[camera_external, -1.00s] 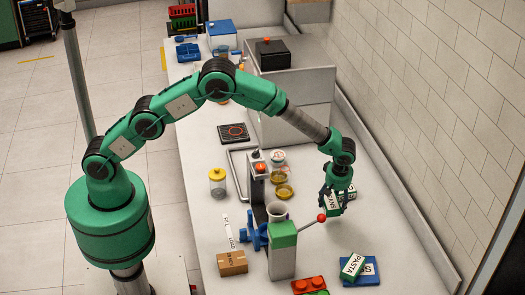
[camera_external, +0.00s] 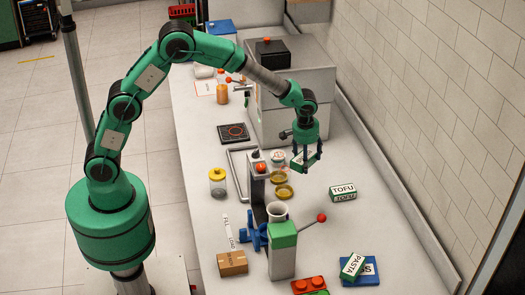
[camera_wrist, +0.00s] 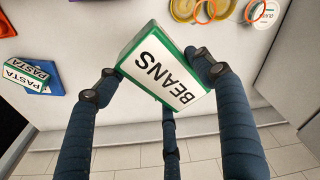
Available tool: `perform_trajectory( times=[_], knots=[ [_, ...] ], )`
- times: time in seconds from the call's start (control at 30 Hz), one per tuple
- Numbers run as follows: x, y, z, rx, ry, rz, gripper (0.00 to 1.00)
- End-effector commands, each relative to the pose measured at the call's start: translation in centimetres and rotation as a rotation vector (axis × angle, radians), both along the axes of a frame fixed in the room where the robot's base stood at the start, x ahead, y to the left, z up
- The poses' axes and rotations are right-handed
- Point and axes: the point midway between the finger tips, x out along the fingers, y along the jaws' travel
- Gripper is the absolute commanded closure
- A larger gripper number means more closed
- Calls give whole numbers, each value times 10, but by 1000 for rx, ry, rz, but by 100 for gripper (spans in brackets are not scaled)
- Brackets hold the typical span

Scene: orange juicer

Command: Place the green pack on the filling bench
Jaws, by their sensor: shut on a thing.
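My gripper (camera_external: 305,156) is shut on a green-edged white pack marked BEANS (camera_wrist: 165,70), which it holds above the bench (camera_external: 390,235); the pack also shows between the fingers in the outside view (camera_external: 313,158). In the wrist view the pack is tilted, with its label facing the camera. Another green and white pack, marked TOFU (camera_external: 343,193), stands alone on the bench below and right of my gripper. A green and white PASTA pack (camera_external: 353,265) leans on a blue piece (camera_external: 371,276) near the front. Small FILL and LOAD labels (camera_external: 230,232) lie left of the juicer.
The green-topped juicer (camera_external: 283,250) has a lever with a red knob (camera_external: 321,217). A grey cabinet (camera_external: 300,90) rises behind my gripper.

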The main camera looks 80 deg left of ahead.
Motion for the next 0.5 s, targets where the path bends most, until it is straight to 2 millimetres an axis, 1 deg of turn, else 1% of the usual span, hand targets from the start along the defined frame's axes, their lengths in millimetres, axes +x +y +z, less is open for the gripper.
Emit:
perform_trajectory(
  times=[0.03, 0.17, 0.23, 0.5],
  knots=[
    [-6, 14, 6, 1, -3, -32, 64],
    [-22, 49, 16, 2, -6, -130, 64],
    [-32, 71, 20, 3, -7, -177, 64],
    [-64, 154, 25, 6, -9, -275, 64]
  ],
)
